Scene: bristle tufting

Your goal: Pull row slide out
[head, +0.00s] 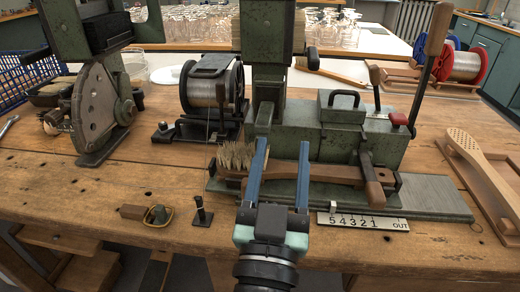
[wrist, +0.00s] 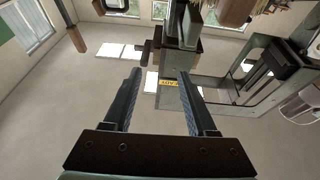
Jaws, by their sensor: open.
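The green tufting machine (head: 335,125) stands on the wooden bench. A long wooden brush (head: 330,172), with pale bristles (head: 236,156) at its left end, lies along its front. A scale plate (head: 362,222) reads 5 4 3 2 1 OUT below it.
A wire spool (head: 213,84) and a grey fan-shaped device (head: 97,110) stand at left. A tall wooden-handled lever (head: 432,55) rises at right. A perforated wooden paddle (head: 480,165) lies right. Small parts (head: 157,214) lie at the front left. The front right bench is clear.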

